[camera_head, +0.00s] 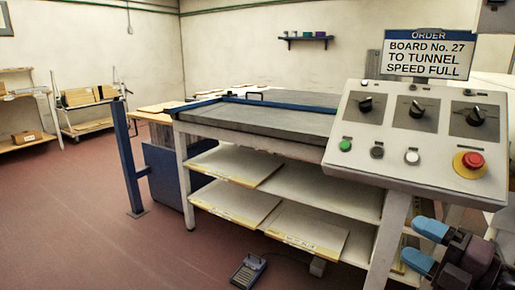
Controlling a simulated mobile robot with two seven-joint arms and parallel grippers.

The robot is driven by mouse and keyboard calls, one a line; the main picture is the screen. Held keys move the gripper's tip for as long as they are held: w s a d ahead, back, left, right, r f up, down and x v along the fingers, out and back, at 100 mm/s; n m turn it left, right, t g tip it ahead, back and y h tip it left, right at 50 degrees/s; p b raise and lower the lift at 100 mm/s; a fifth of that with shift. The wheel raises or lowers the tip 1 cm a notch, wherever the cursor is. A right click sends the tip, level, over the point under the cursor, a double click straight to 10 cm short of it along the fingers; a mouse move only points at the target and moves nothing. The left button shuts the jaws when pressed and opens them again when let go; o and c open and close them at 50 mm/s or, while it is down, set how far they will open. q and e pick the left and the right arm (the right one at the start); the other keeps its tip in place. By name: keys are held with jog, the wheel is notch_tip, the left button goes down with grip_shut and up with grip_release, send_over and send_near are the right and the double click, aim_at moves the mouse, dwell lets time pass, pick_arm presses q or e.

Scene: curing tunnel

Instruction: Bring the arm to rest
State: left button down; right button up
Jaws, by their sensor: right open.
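My right gripper (425,246) is at the lower right, in front of the control panel's support and below the panel. Its two blue fingertips are apart, with nothing seen between them. The rest of my right arm runs out of the picture at the lower right edge. My left gripper is not in view.
The sloped control panel (380,186) has three black knobs, several small buttons and a red emergency button (473,160). An order sign (428,54) stands above it. Behind is a grey-topped table (270,118) with board shelves. A pedal (248,271) lies on the open red floor.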

jog(key=s+a+f+m+g+h, duration=0.2)
jog(key=s+f+m+h, duration=0.7)
jog(key=s+f+m, duration=1.25)
jog(key=s+f+m+g+h, duration=0.2)
jog(key=s+f, duration=0.6)
jog(key=s, duration=0.3)
pick_arm(q)
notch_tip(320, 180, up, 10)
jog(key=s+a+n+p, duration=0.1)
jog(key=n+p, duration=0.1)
jog(key=p, duration=1.4)
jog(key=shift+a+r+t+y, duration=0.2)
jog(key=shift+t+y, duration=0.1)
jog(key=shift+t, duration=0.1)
pick_arm(e)
notch_tip(320, 180, up, 11)
jog(key=d+m, duration=0.1)
jog(key=shift+s+d+t, duration=0.2)
jog(key=shift+s+t, duration=0.1)
jog(key=shift+s, duration=0.15)
jog(key=shift+m, duration=0.25)
jog(key=shift+c, duration=0.3)
